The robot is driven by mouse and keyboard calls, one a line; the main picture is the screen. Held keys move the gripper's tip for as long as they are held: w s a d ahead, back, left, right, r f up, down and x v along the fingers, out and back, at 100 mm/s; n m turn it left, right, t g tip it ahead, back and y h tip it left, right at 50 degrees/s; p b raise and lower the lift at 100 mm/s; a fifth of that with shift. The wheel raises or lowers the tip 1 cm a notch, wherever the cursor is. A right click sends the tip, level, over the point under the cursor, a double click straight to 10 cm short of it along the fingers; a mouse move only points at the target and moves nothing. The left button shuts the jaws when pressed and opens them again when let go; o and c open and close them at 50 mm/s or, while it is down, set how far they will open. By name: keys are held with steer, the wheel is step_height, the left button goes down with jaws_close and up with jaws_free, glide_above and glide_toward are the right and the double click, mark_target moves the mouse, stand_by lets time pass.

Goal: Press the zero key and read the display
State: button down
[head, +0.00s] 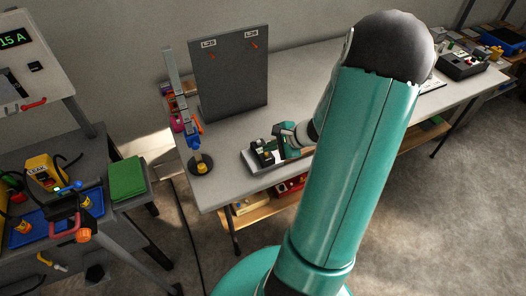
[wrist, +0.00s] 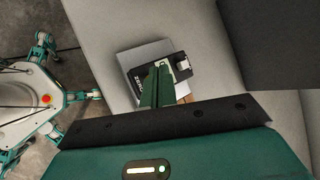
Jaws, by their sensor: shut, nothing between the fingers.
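A small black device (head: 262,154) sits on a pale plate or tray (head: 252,166) near the front left of the grey workbench. In the wrist view the black device (wrist: 178,63) shows a small light block on top and white lettering on its left edge, too small to read for certain. My gripper (head: 286,142) is close above the device's right side. In the wrist view my shut green fingers (wrist: 158,72) reach over the device and hide part of its top. I cannot tell whether the fingertips touch it. No key or display reading is legible.
A dark upright panel (head: 229,75) stands behind the device. A stand with a blue clamp (head: 195,132) is to its left. The bench right of the device is partly hidden by my arm.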

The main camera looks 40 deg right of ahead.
mark_target(270, 157)
steer(key=shift+r, duration=0.3)
step_height(270, 157, up, 6)
stand_by(0.7)
stand_by(0.7)
steer(key=w+a+r+n+g, duration=0.1)
steer(key=a+r+n+g, duration=0.1)
steer(key=a+r+n, duration=0.55)
steer(key=s+a+r+n+h, duration=0.2)
steer(key=s+a+r+n, duration=0.3)
steer(key=a, duration=0.5)
steer(key=s+a+r+n+h, duration=0.1)
steer(key=s+a+r+n, duration=0.4)
steer(key=a+n, duration=0.4)
steer(key=shift+s+a+r+g+h, duration=0.3)
steer(key=shift+a+r+g+h, duration=0.1)
steer(key=shift+a+r, duration=0.2)
